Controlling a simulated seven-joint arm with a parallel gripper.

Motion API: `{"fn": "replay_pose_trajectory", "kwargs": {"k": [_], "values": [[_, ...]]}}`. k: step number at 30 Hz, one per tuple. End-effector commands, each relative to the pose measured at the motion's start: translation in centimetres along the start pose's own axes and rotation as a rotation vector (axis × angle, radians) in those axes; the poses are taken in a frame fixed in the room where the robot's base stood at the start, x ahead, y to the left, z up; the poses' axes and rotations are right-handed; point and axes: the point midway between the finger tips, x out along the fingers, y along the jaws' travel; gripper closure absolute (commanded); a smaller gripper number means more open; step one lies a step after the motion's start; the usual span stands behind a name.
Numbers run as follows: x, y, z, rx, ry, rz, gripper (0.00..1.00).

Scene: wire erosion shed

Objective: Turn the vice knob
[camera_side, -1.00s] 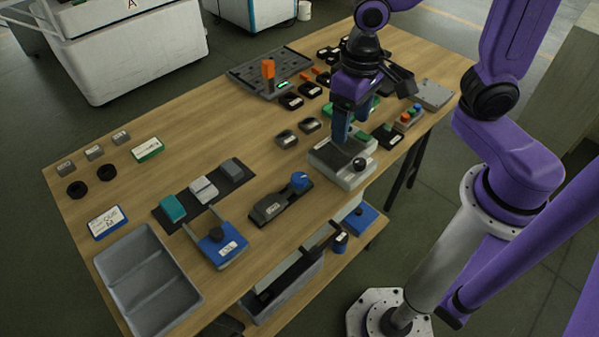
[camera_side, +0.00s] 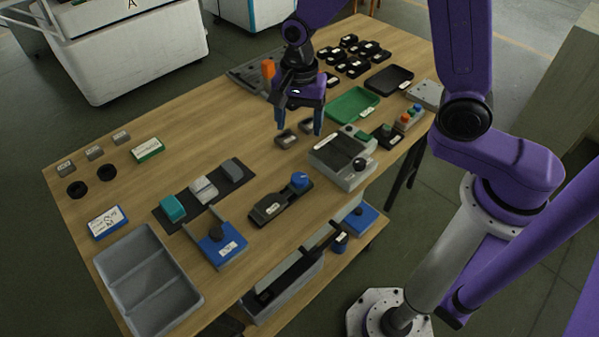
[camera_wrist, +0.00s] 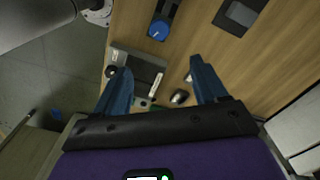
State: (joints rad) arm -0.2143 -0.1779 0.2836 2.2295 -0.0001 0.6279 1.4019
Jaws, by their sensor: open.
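A round blue knob (camera_side: 300,180) sits at one end of a low black device (camera_side: 272,206) with a white label, near the table's front edge; this looks like the vice, but I cannot read the label. In the wrist view the blue knob (camera_wrist: 158,30) shows near the top, beyond the fingers. My gripper (camera_side: 300,122) has blue fingers spread apart, with nothing between them. It hangs above the table, farther back than the knob and apart from it. In the wrist view, the fingers (camera_wrist: 160,66) are also open.
A grey machine with a black ball knob (camera_side: 360,165) stands right of the blue knob. A blue box with a dark knob (camera_side: 222,244) stands to its left. Small grey blocks (camera_side: 287,139) lie under my gripper. A green tray (camera_side: 352,104) is behind. Bare wood lies left of the blocks.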

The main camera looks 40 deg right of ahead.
Motion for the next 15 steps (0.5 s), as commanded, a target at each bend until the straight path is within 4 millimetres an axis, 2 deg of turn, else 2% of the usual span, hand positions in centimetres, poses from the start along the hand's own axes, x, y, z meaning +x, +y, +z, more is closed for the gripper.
{"fn": "replay_pose_trajectory", "kwargs": {"k": [15], "values": [[7.3, 0.1, 0.0, -0.002, -0.001, 0.006, 0.28]]}}
